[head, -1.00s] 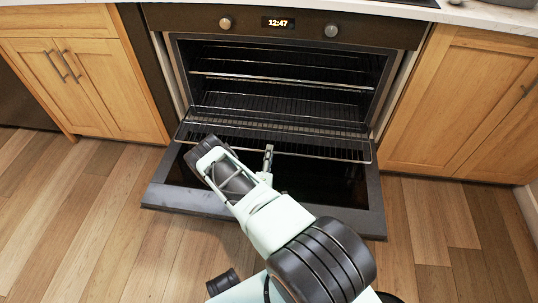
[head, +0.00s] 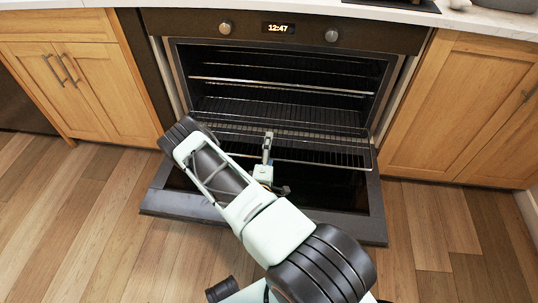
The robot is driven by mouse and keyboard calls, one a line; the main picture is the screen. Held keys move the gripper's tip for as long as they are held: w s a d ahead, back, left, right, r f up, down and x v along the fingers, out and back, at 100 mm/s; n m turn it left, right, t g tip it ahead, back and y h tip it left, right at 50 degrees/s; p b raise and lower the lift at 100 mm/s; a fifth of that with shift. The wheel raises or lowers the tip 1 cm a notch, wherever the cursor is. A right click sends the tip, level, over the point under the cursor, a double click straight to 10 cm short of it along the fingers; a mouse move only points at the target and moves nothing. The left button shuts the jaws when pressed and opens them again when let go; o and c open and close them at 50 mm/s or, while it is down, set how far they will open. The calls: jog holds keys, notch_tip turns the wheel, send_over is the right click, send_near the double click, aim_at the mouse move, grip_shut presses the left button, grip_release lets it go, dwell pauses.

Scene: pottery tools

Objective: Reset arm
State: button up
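My arm reaches up from the bottom of the head view over the open oven door, its dark joint bent at the upper left. The small grey end part that looks like my gripper (head: 267,146) shows beyond the arm, in front of the oven's pulled-out rack. It is too small and partly hidden by the arm to tell whether its fingers are open or shut. I see no object in it.
The oven (head: 280,80) stands open, with its door (head: 335,205) folded down and a wire rack (head: 330,150) sticking out. Wooden cabinets (head: 75,75) flank it on both sides. The wooden floor (head: 90,230) is clear at left and right.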

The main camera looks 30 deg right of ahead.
notch_tip(320, 180, up, 4)
jog(key=shift+w+f+t+h, duration=0.1)
jog(key=shift+w+t+h, duration=0.05)
jog(key=shift+t+h, duration=0.2)
jog(key=c, duration=0.7)
jog(key=shift+f, duration=0.2)
jog(key=c, duration=0.7)
jog(key=shift+f, duration=0.1)
jog(key=shift+c, duration=0.2)
jog(key=shift+f, duration=0.1)
